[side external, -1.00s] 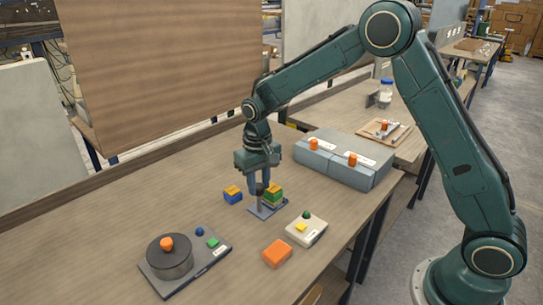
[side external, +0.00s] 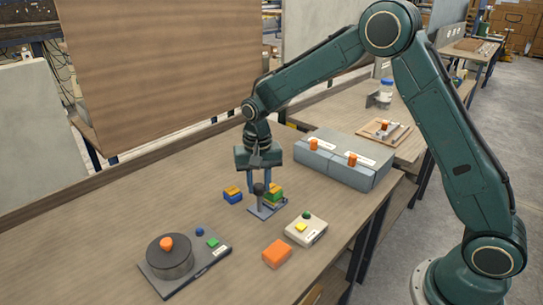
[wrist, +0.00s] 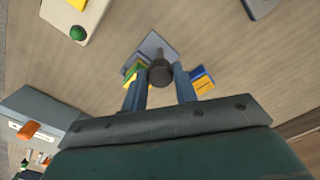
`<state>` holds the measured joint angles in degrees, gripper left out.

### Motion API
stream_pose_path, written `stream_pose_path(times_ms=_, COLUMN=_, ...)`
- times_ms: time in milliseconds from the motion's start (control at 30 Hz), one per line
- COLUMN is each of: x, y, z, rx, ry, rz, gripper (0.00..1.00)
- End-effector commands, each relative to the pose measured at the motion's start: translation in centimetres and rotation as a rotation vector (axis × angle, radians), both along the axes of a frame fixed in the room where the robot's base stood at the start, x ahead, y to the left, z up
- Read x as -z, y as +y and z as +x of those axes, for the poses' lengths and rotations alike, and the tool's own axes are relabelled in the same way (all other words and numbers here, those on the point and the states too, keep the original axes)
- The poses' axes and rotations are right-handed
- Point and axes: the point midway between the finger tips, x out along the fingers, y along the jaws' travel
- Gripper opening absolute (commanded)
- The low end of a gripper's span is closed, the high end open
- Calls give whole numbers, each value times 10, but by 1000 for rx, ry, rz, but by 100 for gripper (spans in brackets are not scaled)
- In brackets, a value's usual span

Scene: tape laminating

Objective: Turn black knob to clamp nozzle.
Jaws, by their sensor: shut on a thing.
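The black knob (side external: 259,189) tops a thin upright post on a small grey-blue base plate (side external: 261,212). In the wrist view the round knob (wrist: 161,72) sits between the two fingers, with the plate (wrist: 150,45) behind it. My gripper (side external: 259,186) points down from above and is shut on the knob, one finger on each side. The fingers (wrist: 160,83) also show in the wrist view. I cannot make out the nozzle as a separate part; the knob and fingers hide some of the stand.
Stacked blocks stand close by, a blue and orange stack (side external: 232,196) at left and a green and yellow stack (side external: 273,197) at right. An orange block (side external: 277,253), a cream button box (side external: 312,232), a dial device (side external: 205,272) and grey boxes (side external: 330,170) surround.

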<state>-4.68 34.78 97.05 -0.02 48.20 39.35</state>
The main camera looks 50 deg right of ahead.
Motion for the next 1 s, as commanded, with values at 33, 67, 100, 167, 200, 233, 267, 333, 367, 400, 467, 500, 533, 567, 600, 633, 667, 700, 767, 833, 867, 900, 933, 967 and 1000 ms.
stream_pose_path(times_ms=33, x=-1, y=0, z=2, rx=3, ry=-6, rz=0, gripper=6)
stream_pose_path(times_ms=67, x=-1, y=0, z=2, rx=3, ry=-6, rz=0, gripper=6)
stream_pose_path(times_ms=100, x=-1, y=0, z=2, rx=3, ry=-6, rz=0, gripper=6)
stream_pose_path(times_ms=167, x=-1, y=0, z=2, rx=2, ry=-6, rz=0, gripper=34)
stream_pose_path(times_ms=200, x=-1, y=0, z=1, rx=2, ry=-6, rz=0, gripper=42)
stream_pose_path(times_ms=233, x=-1, y=0, z=1, rx=2, ry=-4, rz=-1, gripper=48)
stream_pose_path(times_ms=267, x=-1, y=0, z=1, rx=2, ry=-4, rz=-1, gripper=50)
stream_pose_path(times_ms=333, x=0, y=0, z=1, rx=1, ry=-4, rz=0, gripper=50)
stream_pose_path(times_ms=367, x=0, y=0, z=1, rx=1, ry=-4, rz=0, gripper=50)
stream_pose_path(times_ms=400, x=0, y=0, z=1, rx=1, ry=-2, rz=0, gripper=50)
stream_pose_path(times_ms=467, x=0, y=0, z=1, rx=0, ry=-2, rz=0, gripper=50)
stream_pose_path(times_ms=500, x=0, y=0, z=1, rx=0, ry=-2, rz=0, gripper=50)
stream_pose_path(times_ms=533, x=0, y=0, z=0, rx=0, ry=-2, rz=0, gripper=50)
stream_pose_path(times_ms=567, x=-1, y=0, z=0, rx=0, ry=-2, rz=0, gripper=50)
stream_pose_path(times_ms=600, x=-1, y=0, z=0, rx=0, ry=-2, rz=0, gripper=50)
stream_pose_path(times_ms=633, x=-2, y=0, z=0, rx=0, ry=-2, rz=0, gripper=50)
stream_pose_path(times_ms=667, x=-3, y=0, z=0, rx=0, ry=-2, rz=0, gripper=50)
stream_pose_path(times_ms=700, x=-5, y=0, z=1, rx=0, ry=-2, rz=0, gripper=50)
stream_pose_path(times_ms=767, x=-8, y=0, z=1, rx=0, ry=-1, rz=0, gripper=50)
stream_pose_path(times_ms=833, x=-14, y=0, z=1, rx=0, ry=-4, rz=0, gripper=50)
stream_pose_path(times_ms=867, x=-18, y=0, z=1, rx=0, ry=-5, rz=0, gripper=50)
stream_pose_path(times_ms=900, x=-22, y=0, z=1, rx=0, ry=-5, rz=0, gripper=50)
stream_pose_path(times_ms=933, x=-26, y=0, z=1, rx=0, ry=-5, rz=0, gripper=50)
stream_pose_path(times_ms=967, x=-30, y=0, z=1, rx=0, ry=-5, rz=0, gripper=50)
stream_pose_path(times_ms=1000, x=-36, y=0, z=1, rx=0, ry=-5, rz=0, gripper=50)
